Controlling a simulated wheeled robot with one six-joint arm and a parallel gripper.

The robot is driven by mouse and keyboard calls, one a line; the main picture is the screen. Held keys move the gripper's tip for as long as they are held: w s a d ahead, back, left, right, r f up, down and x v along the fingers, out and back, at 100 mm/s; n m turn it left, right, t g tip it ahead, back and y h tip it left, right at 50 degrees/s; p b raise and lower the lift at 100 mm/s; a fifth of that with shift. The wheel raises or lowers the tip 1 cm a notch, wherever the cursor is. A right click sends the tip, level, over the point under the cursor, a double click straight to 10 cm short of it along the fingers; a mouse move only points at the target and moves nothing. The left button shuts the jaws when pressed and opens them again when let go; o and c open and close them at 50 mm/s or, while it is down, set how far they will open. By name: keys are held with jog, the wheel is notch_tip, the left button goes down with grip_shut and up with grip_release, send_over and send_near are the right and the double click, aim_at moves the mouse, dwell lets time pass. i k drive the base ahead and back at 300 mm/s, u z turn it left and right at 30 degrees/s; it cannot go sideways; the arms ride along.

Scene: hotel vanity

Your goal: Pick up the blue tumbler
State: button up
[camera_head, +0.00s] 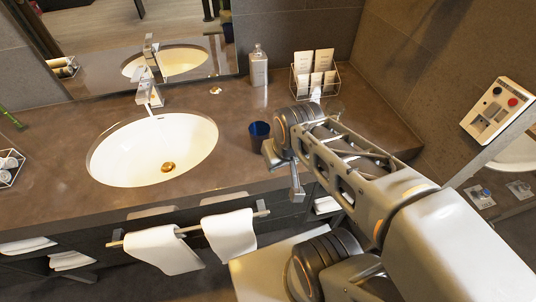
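The blue tumbler (259,133) stands upright on the brown counter, to the right of the sink basin. It is dark blue and its rim shows; its lower right side is close to the end of my arm in the picture. My gripper (284,172) is at the arm's end, just below and right of the tumbler in the picture. The arm's wrist partly hides the gripper, and its fingers are too small and too covered to show whether they are open or shut. I cannot tell whether it touches the tumbler.
The oval white sink (130,150) with a chrome faucet (149,92) lies left. A clear bottle (258,68) and a wire rack (315,78) of packets stand behind. White towels (163,249) hang from a front rail. A wire basket (10,168) is at far left.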

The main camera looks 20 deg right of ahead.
aim_at(259, 131)
jog(key=k, duration=0.6)
jog(key=u, duration=1.85)
jog(key=i, duration=1.45)
jog(key=z, duration=2.85)
